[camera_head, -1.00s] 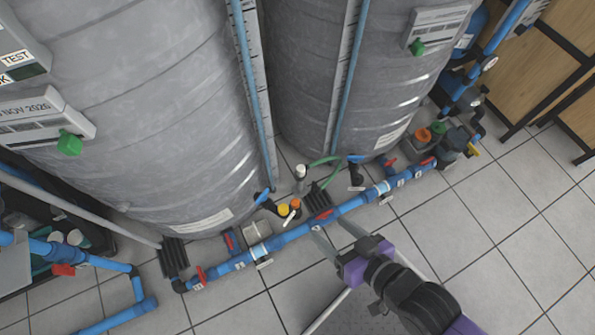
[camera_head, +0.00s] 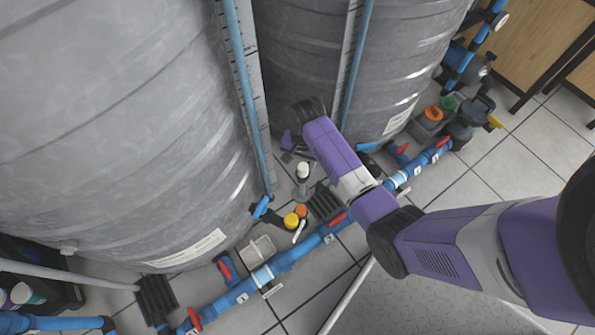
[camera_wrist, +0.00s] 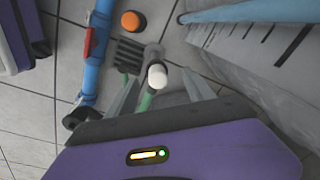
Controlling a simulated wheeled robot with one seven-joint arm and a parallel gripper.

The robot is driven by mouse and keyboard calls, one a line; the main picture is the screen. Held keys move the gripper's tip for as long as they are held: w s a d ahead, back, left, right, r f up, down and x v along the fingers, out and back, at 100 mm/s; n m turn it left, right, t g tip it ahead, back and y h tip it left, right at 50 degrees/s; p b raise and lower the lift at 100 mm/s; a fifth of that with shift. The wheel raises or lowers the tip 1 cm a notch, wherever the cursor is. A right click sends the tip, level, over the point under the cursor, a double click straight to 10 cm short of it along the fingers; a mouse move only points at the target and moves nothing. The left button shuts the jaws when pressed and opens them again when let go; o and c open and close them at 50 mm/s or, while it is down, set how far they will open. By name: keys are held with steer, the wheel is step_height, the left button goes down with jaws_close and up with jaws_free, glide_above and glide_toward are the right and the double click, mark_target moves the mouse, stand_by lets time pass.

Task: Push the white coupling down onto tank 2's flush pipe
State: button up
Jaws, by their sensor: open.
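The white coupling (camera_head: 303,169) sits at the top of a short upright grey pipe (camera_head: 302,188) on the floor between the two grey tanks. In the wrist view the coupling (camera_wrist: 157,75) shows from above as a small white cap, with the grey pipe (camera_wrist: 152,54) behind it. How far it sits down on the pipe I cannot tell. My gripper (camera_wrist: 160,80) is open, one finger on each side of the coupling in the picture, with gaps visible. In the head view my gripper (camera_head: 291,153) is mostly hidden behind my arm, close to the coupling.
A blue pipe (camera_head: 287,258) with red valve handles runs along the tank bases. Yellow and orange caps (camera_head: 296,216) and a black ribbed block (camera_head: 325,203) stand close by. A tank wall with a scale (camera_wrist: 250,50) is to the right in the wrist view.

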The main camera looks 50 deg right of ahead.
mark_target(303, 167)
steer(key=shift+w+d+m+g+b, duration=0.15)
steer(key=shift+w+d+m+g, duration=0.05)
steer(key=shift+d, duration=0.55)
steer(key=shift+w+d+m+g+b, duration=0.15)
steer(key=shift+d+m+g, duration=0.05)
steer(key=shift+d, duration=0.5)
steer(key=shift+f+b, duration=0.7)
steer(key=shift+f, duration=0.55)
step_height(303, 167, down, 5)
steer(key=b, duration=0.3)
steer(key=shift+s+a+f+b, duration=0.15)
steer(key=shift+b, duration=0.25)
jaws_close()
